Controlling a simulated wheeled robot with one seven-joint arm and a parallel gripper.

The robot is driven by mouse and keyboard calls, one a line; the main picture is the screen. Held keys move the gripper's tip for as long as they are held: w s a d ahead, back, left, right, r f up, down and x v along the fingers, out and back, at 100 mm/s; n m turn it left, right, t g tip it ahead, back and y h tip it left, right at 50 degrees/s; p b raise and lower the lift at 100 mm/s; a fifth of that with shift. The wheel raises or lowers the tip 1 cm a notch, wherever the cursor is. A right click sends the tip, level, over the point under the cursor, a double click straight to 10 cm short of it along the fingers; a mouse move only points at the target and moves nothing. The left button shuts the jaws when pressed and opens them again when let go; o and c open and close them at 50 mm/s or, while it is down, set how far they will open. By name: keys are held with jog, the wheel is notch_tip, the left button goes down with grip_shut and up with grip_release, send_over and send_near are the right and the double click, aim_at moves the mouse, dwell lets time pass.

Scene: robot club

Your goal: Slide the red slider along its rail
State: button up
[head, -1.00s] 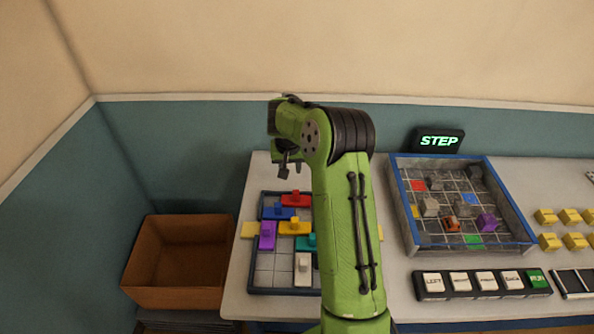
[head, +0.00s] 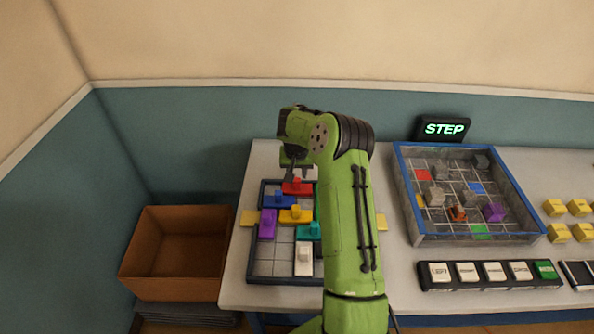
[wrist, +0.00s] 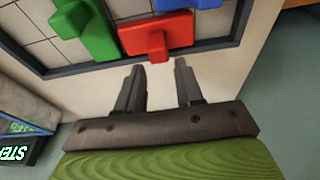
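The red slider (head: 298,188) is a flat block with a raised knob at the back of a dark-framed grid tray (head: 251,264). In the wrist view the red slider (wrist: 155,35) lies just inside the tray's rim, between a green block (wrist: 98,35) and a blue block (wrist: 208,3). My gripper (wrist: 159,67) is open and empty. Its two fingers point toward the red slider, with the knob roughly in line with the gap between them. In the head view my gripper (head: 296,177) is at the slider's far side; my arm hides the tray's right part.
The tray also holds blue (head: 279,200), yellow (head: 296,215), purple (head: 266,225), teal (head: 308,230) and white (head: 303,260) blocks. A blue-rimmed grid box (head: 405,190), a row of buttons (head: 490,273) and a STEP sign (head: 443,129) stand right. An open brown box (head: 175,250) stands left.

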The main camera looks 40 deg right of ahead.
aim_at(297, 180)
jog(key=shift+s+a+b+x, duration=0.1)
jog(key=shift+s+b+x, duration=0.05)
jog(key=shift+b+x, duration=0.45)
jog(key=shift+s+a+b+x, duration=0.1)
jog(key=shift+b+x, duration=0.35)
jog(key=shift+x, duration=0.3)
jog(key=shift+s+a+b+x, duration=0.1)
jog(key=shift+s+b+x, duration=0.05)
jog(key=shift+b+x, duration=0.45)
jog(key=shift+f, duration=0.1)
jog(key=c, duration=0.6)
jog(key=shift+o, duration=0.2)
jog(key=shift+w+a+p, duration=0.2)
jog(key=shift+w+a, duration=0.65)
jog(key=shift+a, duration=0.25)
jog(key=shift+w+a+p, duration=0.15)
jog(key=shift+w+a, duration=0.7)
jog(key=shift+a, duration=0.25)
jog(key=o, duration=0.6)
jog(key=shift+c, duration=0.2)
jog(key=w+d+p+v, duration=0.1)
jog(key=p+v, duration=0.3)
jog(key=v, duration=0.3)
jog(key=shift+p, duration=0.3)
